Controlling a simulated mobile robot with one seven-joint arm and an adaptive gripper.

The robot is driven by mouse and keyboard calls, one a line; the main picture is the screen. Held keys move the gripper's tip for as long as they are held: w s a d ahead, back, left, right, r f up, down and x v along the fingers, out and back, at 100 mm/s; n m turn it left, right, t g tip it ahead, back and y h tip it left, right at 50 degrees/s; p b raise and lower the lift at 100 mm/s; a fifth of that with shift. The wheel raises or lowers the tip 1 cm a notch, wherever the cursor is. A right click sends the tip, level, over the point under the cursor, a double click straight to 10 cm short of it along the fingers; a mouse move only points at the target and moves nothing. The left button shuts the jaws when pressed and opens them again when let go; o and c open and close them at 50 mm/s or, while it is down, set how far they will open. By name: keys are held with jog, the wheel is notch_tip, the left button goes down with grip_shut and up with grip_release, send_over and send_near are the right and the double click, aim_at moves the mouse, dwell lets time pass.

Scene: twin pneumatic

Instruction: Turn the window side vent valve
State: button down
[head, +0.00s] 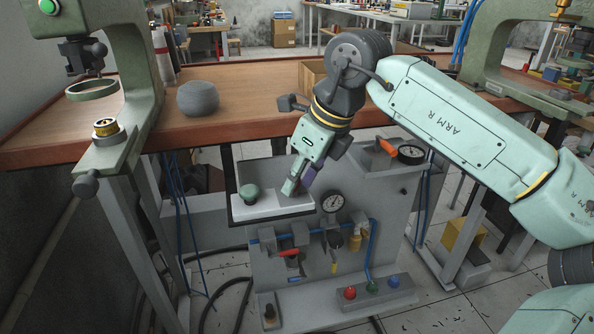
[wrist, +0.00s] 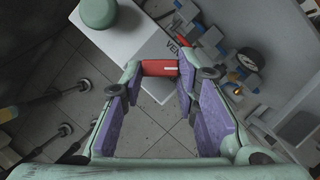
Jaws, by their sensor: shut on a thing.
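A red handle (wrist: 160,68) with a white mark lies between my fingertips in the wrist view, beside a white plate (wrist: 125,40) with partly hidden lettering starting "VEN". My gripper (wrist: 160,72) is shut on this handle, with a gap between the purple pads behind it. In the head view my gripper (head: 290,188) points down at the right part of the white plate (head: 270,208) on the grey pneumatic stand. The handle is hidden there behind the gripper. A green round knob (head: 249,193) stands on the plate's left part and also shows in the wrist view (wrist: 98,12).
A gauge (head: 332,202), a red-handled valve (head: 289,252) and blue tubing sit on the stand just below. Another gauge (head: 411,153) and an orange-red handle (head: 387,146) are at right. A wooden bench (head: 250,105) and green presses stand behind and at the sides.

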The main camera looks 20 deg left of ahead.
jog(key=n+p, duration=0.1)
jog(key=n, duration=0.1)
jog(key=n+g, duration=0.1)
jog(key=n+g+p, duration=0.1)
jog(key=n, duration=0.1)
jog(key=shift+w+r+n+p, duration=0.15)
jog(key=shift+w+n+p, duration=0.15)
jog(key=shift+w+n+g+h+p, duration=0.15)
jog(key=shift+n+g+p, duration=0.25)
jog(key=shift+n, duration=0.5)
jog(key=shift+w+n+g+h+p, duration=0.15)
jog(key=shift+n+g+p, duration=0.25)
jog(key=shift+n, duration=0.5)
jog(key=shift+s, duration=0.1)
jog(key=c, duration=1.2)
grip_release()
jog(key=shift+c, duration=0.2)
jog(key=v, duration=1.1)
jog(key=shift+r, duration=0.35)
